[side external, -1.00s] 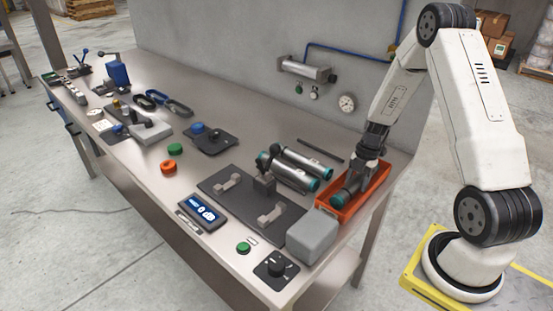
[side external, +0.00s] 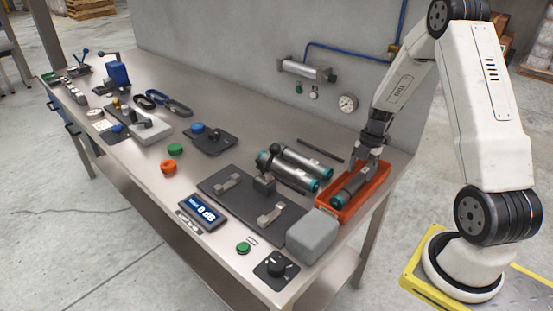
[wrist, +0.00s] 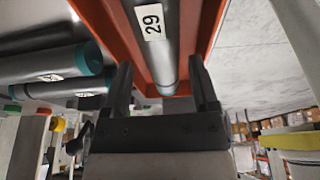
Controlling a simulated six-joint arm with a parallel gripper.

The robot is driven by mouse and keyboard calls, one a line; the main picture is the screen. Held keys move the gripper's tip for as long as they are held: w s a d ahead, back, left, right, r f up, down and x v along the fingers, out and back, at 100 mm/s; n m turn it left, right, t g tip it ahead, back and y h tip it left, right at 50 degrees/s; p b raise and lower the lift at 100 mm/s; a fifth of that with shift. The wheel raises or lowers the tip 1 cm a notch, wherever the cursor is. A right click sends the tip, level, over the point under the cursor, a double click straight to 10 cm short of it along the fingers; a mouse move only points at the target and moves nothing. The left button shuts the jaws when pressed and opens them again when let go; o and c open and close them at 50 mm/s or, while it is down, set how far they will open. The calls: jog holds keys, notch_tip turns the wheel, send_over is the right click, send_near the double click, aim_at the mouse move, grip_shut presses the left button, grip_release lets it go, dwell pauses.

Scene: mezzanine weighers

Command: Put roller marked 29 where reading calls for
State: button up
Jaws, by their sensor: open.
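The roller marked 29 (wrist: 155,40) is a grey cylinder with a white label. It lies in the orange tray (wrist: 112,28), which also shows in the side view (side external: 379,193); there the roller (side external: 350,190) has a teal end. My gripper (side external: 370,158) is open, just above the roller's far end. In the wrist view its fingers (wrist: 160,72) stand apart, one on each side of the roller's line, with nothing between them gripped. A small blue display (side external: 203,212) at the bench front shows white characters, too small to read surely.
Two teal-ended rollers (side external: 290,172) lie left of the tray. A dark plate (side external: 235,207) with two grey cradles is beside them. A grey block (side external: 312,237) stands in front of the tray. Green (side external: 175,150) and orange (side external: 168,167) caps sit further left.

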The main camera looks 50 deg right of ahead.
jog(key=v, duration=0.8)
jog(key=shift+r, duration=0.1)
dwell(0.4)
jog(key=s+a+r+m+t+h, duration=0.1)
jog(key=a+m, duration=0.8)
jog(key=a, duration=0.4)
jog(key=s+a+r+m+t+h, duration=0.1)
jog(key=s+a+m+h, duration=0.1)
jog(key=a+m, duration=0.7)
jog(key=shift+s+a+t, duration=0.2)
jog(key=shift+a+t, duration=0.1)
jog(key=shift+a, duration=1.55)
